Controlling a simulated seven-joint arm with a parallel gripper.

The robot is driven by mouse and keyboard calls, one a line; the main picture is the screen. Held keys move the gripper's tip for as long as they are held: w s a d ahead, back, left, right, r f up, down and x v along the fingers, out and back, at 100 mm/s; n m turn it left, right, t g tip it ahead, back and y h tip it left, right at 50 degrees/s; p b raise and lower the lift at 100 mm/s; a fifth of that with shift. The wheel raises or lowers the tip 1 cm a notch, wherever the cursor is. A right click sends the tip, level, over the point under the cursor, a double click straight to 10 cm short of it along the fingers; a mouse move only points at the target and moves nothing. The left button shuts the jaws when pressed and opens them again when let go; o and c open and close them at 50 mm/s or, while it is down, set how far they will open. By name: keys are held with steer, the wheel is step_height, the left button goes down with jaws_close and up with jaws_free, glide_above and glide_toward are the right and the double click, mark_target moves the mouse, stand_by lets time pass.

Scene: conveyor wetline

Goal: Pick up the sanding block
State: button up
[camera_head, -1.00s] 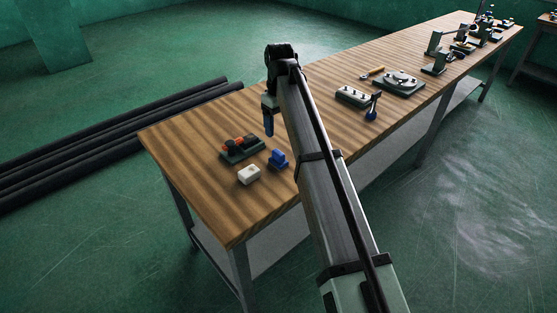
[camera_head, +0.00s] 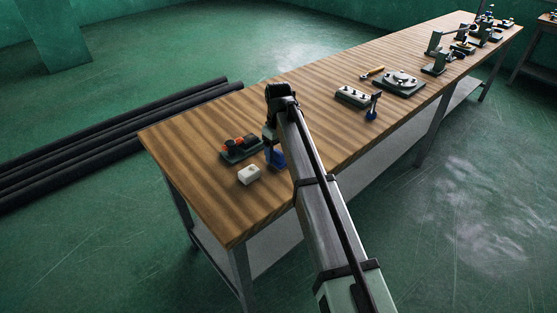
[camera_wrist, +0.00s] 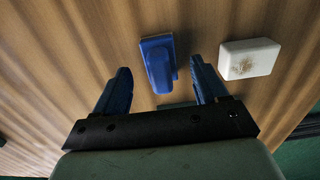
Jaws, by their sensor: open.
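The blue block with a raised grip, which looks like the sanding block (camera_head: 278,159), sits on the wooden bench near its near left end. In the head view my gripper (camera_head: 269,147) is right by it and partly in front of it. In the wrist view the sanding block (camera_wrist: 157,58) shows between the two blue fingertips of my gripper (camera_wrist: 160,68) and reaches past them. The fingers are apart, with nothing gripped. I cannot tell how high the tips are above the bench.
A white block (camera_head: 249,175) with a brown stain lies close beside it, also in the wrist view (camera_wrist: 249,59). A dark green tray (camera_head: 235,157) with orange and black parts is just behind. Fixtures and a hammer (camera_head: 373,72) stand farther along the bench.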

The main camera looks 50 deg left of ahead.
mark_target(278, 152)
steer(key=shift+f, duration=1.45)
steer(key=shift+c, duration=0.4)
steer(key=c, duration=1.1)
step_height(278, 152, up, 10)
steer(key=shift+r, duration=0.1)
